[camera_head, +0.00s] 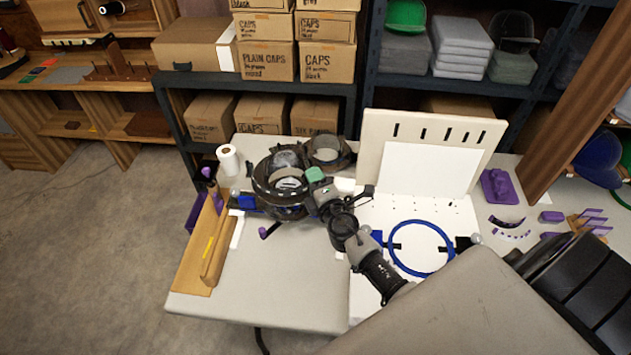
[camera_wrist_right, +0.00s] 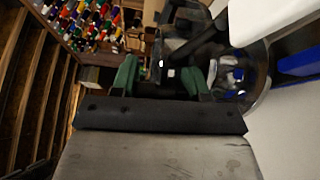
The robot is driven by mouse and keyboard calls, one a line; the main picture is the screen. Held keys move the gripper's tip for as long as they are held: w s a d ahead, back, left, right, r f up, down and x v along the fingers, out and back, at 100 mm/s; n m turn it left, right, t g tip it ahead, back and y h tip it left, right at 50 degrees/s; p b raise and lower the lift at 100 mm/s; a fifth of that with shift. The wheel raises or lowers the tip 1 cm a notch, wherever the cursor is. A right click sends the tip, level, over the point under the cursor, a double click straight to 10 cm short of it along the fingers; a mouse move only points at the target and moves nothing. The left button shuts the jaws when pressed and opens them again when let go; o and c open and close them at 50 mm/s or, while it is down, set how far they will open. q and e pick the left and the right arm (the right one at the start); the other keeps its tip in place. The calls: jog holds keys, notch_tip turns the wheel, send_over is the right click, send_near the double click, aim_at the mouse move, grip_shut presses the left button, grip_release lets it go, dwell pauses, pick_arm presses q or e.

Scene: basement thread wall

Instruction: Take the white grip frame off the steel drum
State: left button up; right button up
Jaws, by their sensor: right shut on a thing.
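The steel drum (camera_head: 274,180) is a dark, shiny round body on the table, left of centre in the head view. It also shows, glossy and round, right of the fingers in the wrist view (camera_wrist_right: 250,90). My right gripper (camera_head: 315,176), with green fingertips, reaches the drum's right side. In the wrist view its green fingers (camera_wrist_right: 160,80) are shut on a dark piece at the drum's edge. I cannot tell whether this piece belongs to the grip frame. A pale band inside the drum's ring may be the white grip frame; my gripper partly hides that area.
A second dark ring (camera_head: 328,150) stands close behind the drum. A blue hoop (camera_head: 421,247) lies on a white board to the right. A white upright panel (camera_head: 432,150) stands behind. A wooden jig (camera_head: 207,245) lines the left edge. The front-left tabletop (camera_head: 290,290) is clear.

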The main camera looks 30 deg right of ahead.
jog(key=shift+r, duration=0.1)
notch_tip(320, 180, up, 4)
jog(key=p, duration=0.3)
jog(key=shift+p, duration=0.4)
